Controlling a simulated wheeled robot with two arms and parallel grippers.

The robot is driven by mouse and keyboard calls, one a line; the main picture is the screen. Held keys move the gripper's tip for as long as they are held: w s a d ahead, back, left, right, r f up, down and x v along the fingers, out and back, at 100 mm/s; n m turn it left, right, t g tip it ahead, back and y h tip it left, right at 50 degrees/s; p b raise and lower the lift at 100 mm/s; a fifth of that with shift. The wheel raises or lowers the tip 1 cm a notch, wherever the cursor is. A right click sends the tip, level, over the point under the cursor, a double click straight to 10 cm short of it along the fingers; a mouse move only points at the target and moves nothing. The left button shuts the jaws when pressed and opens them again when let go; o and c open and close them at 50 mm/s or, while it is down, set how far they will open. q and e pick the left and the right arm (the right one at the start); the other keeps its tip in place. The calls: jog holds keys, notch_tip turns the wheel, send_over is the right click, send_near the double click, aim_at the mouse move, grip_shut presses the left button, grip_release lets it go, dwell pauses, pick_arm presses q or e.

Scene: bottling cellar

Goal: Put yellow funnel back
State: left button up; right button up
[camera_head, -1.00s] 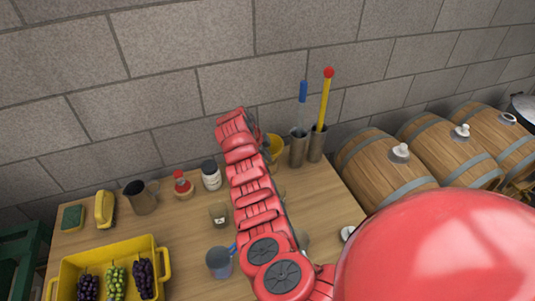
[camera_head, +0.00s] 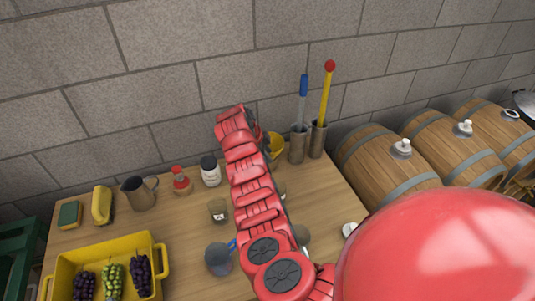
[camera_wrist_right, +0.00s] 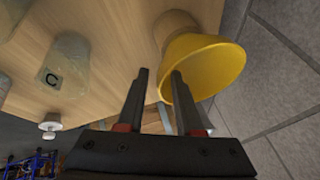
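The yellow funnel (camera_head: 276,144) is at the back of the table, partly hidden behind my right arm in the head view. In the right wrist view the yellow funnel (camera_wrist_right: 212,65) shows its wide mouth, with a tan, round piece (camera_wrist_right: 173,28) at its narrow end. My right gripper (camera_wrist_right: 157,80) is open, with a gap between its fingers. The funnel's near rim shows between the fingertips, and one finger overlaps the yellow mouth. I cannot tell whether they touch. My left gripper is not in view.
Two metal holders with a blue-handled tool (camera_head: 303,88) and a yellow-handled one (camera_head: 326,90) stand right of the funnel. Barrels (camera_head: 388,163) are at right. A yellow crate (camera_head: 158,240) of grapes, a jug (camera_head: 139,193), jars and a blue-grey cup (camera_head: 218,260) are left of my arm.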

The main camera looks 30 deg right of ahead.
jog(key=shift+r+p, duration=0.4)
jog(key=shift+p, duration=0.2)
jog(key=shift+r+p, duration=0.5)
jog(key=shift+p, duration=0.2)
jog(key=shift+w+a+b, duration=0.1)
jog(key=shift+a+b, duration=0.15)
jog(key=shift+b, duration=0.45)
jog(key=b+v, duration=0.3)
jog(key=v, duration=0.8)
jog(key=shift+r+b, duration=0.15)
jog(key=shift+b, duration=0.2)
